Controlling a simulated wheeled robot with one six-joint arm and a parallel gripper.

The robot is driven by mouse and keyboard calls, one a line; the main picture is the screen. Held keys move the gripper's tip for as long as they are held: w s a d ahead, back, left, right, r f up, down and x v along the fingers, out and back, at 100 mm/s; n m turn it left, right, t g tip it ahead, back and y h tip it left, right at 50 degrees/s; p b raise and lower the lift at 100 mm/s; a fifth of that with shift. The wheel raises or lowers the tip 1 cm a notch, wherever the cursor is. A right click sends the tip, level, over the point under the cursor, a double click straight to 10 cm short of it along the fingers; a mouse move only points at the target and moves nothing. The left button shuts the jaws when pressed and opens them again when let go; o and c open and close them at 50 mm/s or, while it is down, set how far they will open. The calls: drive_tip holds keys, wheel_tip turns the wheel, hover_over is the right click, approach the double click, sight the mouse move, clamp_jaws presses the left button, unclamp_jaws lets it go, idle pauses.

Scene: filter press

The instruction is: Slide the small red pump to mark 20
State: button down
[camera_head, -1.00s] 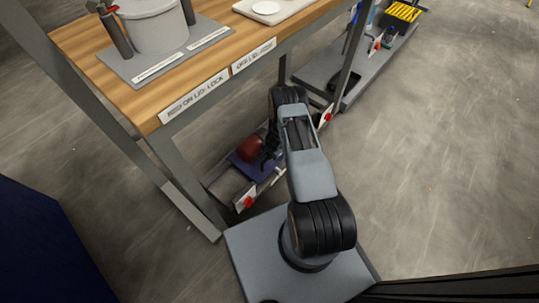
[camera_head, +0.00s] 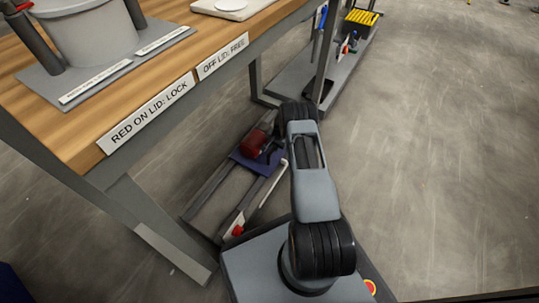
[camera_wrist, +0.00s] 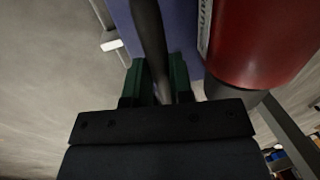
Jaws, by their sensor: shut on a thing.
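The small red pump (camera_head: 257,138) sits on a blue carriage plate (camera_head: 246,164) on a low rail track under the bench. In the wrist view, the red pump body (camera_wrist: 262,38) fills the upper right, beside my gripper. My gripper (camera_wrist: 158,82) has green fingers closed on a dark upright bar (camera_wrist: 147,30) in front of the blue plate (camera_wrist: 182,32). The bar appears to be the pump's handle. In the head view my arm partly covers the gripper and the carriage's right side. No mark 20 is legible.
The track's near end has a white plate with a red piece (camera_head: 237,231), close to my base. The wooden bench (camera_head: 72,140) with labels overhangs on the left. A grey shelf (camera_head: 297,78) with tools stands behind. Open floor (camera_head: 440,160) lies right.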

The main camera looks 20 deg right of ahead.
drive_tip(key=shift+w+d, duration=0.5)
drive_tip(key=shift+d, duration=0.25)
drive_tip(key=c, duration=1.3)
unclamp_jaws()
drive_tip(key=shift+d, duration=0.15)
drive_tip(key=shift+o, duration=1.4)
drive_tip(key=shift+s+a+r, duration=0.1)
drive_tip(key=shift+a+r, duration=0.1)
drive_tip(key=shift+r, duration=0.35)
wheel_tip(320, 180, up, 12)
drive_tip(key=s+d+p, duration=0.1)
drive_tip(key=s+p, duration=0.1)
drive_tip(key=p, duration=0.4)
drive_tip(key=shift+s+d+r, duration=0.15)
drive_tip(key=shift+d+r, duration=0.05)
drive_tip(key=shift+r, duration=0.05)
